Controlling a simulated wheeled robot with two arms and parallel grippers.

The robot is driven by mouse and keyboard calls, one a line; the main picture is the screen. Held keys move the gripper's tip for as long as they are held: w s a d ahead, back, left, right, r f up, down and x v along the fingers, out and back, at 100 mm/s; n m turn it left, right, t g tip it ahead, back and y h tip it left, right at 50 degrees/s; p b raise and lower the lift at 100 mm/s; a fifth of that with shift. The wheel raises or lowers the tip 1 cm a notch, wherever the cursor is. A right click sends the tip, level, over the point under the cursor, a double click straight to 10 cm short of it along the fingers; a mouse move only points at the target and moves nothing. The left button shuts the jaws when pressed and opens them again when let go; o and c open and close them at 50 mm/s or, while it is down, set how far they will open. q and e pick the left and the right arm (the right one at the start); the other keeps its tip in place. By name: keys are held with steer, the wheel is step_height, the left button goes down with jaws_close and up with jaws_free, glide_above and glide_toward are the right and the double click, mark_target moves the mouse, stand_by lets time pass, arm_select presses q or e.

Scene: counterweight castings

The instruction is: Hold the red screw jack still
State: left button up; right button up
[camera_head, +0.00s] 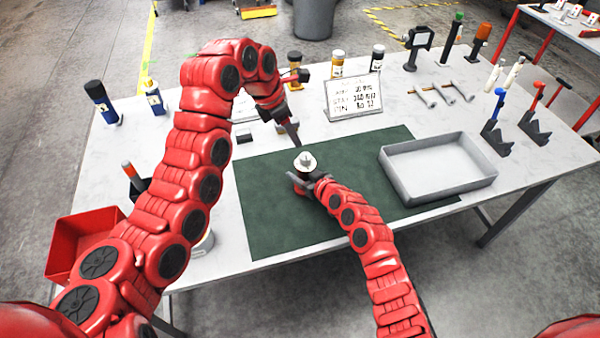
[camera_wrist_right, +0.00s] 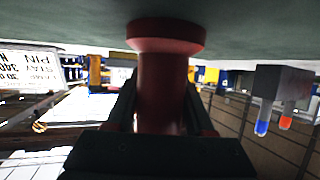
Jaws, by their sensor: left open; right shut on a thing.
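The red screw jack (camera_wrist_right: 160,85) fills the middle of the right wrist view, which is upside down. Its wide round base stands on the green mat (camera_head: 285,235). In the head view a pale round disc with a small knob (camera_head: 305,162) sits at the jack's top; the red body below is mostly hidden. My right gripper (camera_head: 303,182) is shut on the jack's column, one finger on each side, also seen in the wrist view (camera_wrist_right: 160,108). My left gripper (camera_head: 293,138) is open, pointing down behind the disc, apart from it.
A grey tray (camera_head: 440,196) lies right of the jack, partly on the mat. A printed sign (camera_head: 352,97) and several bottles stand behind. Blue and red handled tools (camera_head: 495,125) stand at the right. A red bin (camera_head: 62,250) is at the left edge. The mat's front is clear.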

jaws_close()
arm_select(q)
steer(key=shift+o, duration=0.2)
